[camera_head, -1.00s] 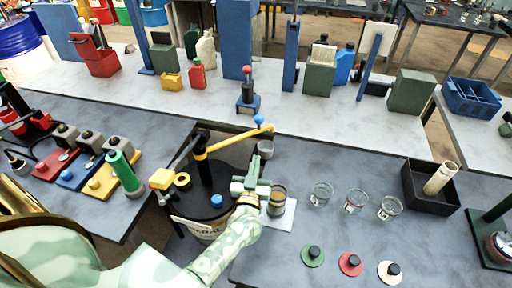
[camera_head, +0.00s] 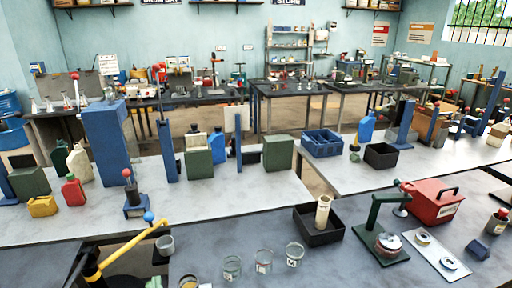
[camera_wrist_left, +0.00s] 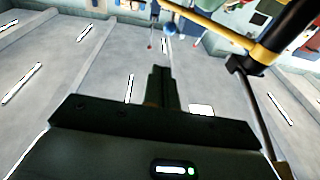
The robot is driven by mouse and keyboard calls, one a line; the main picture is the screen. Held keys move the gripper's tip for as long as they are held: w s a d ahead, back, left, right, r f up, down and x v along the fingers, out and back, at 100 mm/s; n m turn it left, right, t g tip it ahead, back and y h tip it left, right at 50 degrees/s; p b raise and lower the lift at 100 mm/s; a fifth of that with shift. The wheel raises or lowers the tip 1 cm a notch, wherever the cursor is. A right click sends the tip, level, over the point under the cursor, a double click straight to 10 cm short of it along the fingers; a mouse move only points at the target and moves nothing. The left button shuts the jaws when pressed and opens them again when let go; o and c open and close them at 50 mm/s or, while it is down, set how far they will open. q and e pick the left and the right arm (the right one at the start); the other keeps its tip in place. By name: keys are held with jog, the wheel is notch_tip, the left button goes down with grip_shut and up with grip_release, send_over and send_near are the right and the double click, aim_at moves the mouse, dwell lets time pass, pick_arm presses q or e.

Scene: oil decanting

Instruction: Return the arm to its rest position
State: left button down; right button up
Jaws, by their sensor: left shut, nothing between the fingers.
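My left gripper (camera_wrist_left: 162,75) shows in the left wrist view with its dark fingers together and nothing between them. In the head view only a small pale green part, probably of this gripper, shows at the bottom edge. The drum pump's yellow lever (camera_head: 125,248) rises to the right and ends in a blue ball (camera_head: 149,216). In the wrist view the lever (camera_wrist_left: 215,27) and the pump's black post (camera_wrist_left: 285,40) are at the upper right, apart from the fingers. My right gripper is not in view.
Several glass jars, one here (camera_head: 264,262), stand on the front bench. A blue block (camera_head: 108,140) rises on the bench behind.

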pick_arm(q)
jog(key=s+d+m+g+h, duration=0.5)
jog(key=s+m+g+h, duration=0.15)
jog(key=m, duration=0.35)
jog(key=s+a+r+g+y, duration=0.2)
jog(key=s+a+g, duration=0.15)
jog(key=s, duration=0.35)
jog(key=s+a+r+g+y, duration=0.25)
jog(key=s+a, duration=0.25)
jog(key=s, duration=0.3)
jog(key=s+d+f+g+h+b, duration=0.1)
jog(key=s+d+f+b, duration=0.1)
jog(key=f, duration=0.9)
jog(key=s+d+f+g+h+b, duration=0.1)
jog(key=f+b, duration=0.1)
jog(key=f, duration=1)
jog(key=s+d+f+g+h+b, duration=0.1)
jog(key=s+d+f+b, duration=0.15)
jog(key=f, duration=0.85)
jog(key=s+a+f+n+g+h+b, duration=0.1)
jog(key=s+f+n+g+b, duration=0.1)
jog(key=s+f, duration=1.6)
jog(key=n+b, duration=0.1)
jog(key=b, duration=0.1)
jog(key=shift+s+a+f+g+b, duration=0.2)
jog(key=shift+f+g+b, duration=0.1)
jog(key=shift+f+g, duration=0.1)
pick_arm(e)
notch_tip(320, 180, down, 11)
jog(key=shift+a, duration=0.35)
